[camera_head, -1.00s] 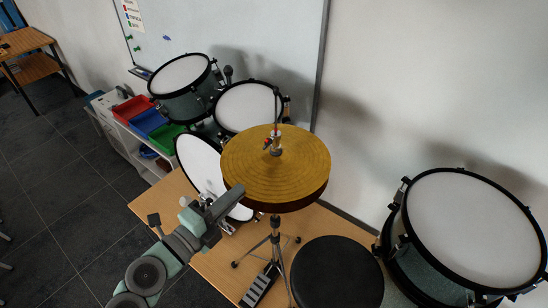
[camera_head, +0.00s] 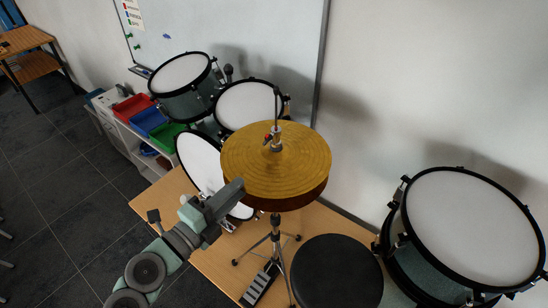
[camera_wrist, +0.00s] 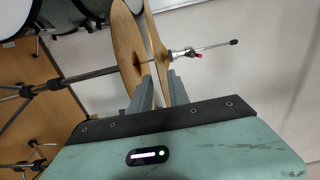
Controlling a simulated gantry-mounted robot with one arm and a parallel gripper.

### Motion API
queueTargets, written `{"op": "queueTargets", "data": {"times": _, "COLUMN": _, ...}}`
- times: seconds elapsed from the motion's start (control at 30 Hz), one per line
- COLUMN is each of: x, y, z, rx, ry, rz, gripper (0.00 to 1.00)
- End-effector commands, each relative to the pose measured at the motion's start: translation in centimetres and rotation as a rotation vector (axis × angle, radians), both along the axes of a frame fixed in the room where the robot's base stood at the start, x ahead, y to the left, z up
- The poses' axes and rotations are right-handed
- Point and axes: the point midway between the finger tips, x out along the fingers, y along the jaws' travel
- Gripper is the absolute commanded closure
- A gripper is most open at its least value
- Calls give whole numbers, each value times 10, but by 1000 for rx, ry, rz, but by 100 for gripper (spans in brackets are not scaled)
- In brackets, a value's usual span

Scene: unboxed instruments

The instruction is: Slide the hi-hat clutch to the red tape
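The hi-hat's gold top cymbal (camera_head: 255,165) hangs on a thin vertical rod (camera_head: 276,100). The metal clutch (camera_head: 276,141) sits on the rod just above this cymbal, with a small red part at its side. In the wrist view the clutch (camera_wrist: 181,53) shows beside the top cymbal (camera_wrist: 157,42), with a red piece (camera_wrist: 197,55) close to it. I cannot tell whether that red is tape or a knob. My gripper (camera_head: 239,187) is at the cymbals' left front edge. In the wrist view its fingers (camera_wrist: 160,77) are apart, with the top cymbal's edge seen between them.
The lower cymbal (camera_wrist: 127,48) lies close to the top one. A black stool (camera_head: 336,272) stands in front of the hi-hat stand. Drums stand behind it and a large drum (camera_head: 470,225) is at right. A whiteboard wall (camera_head: 270,35) is behind.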

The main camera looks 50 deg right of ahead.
Motion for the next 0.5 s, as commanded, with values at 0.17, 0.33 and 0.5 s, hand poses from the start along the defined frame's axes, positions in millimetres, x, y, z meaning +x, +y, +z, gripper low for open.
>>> {"op": "queueTargets", "data": {"times": 0.17, "x": 0, "y": 3, "z": 0, "rx": 1, "ry": 0, "rz": 1, "gripper": 78}}
{"op": "queueTargets", "data": {"times": 0.33, "x": 0, "y": 19, "z": -1, "rx": 1, "ry": 0, "rz": 2, "gripper": 78}}
{"op": "queueTargets", "data": {"times": 0.5, "x": 0, "y": 37, "z": 0, "rx": 0, "ry": 1, "rz": 4, "gripper": 78}}
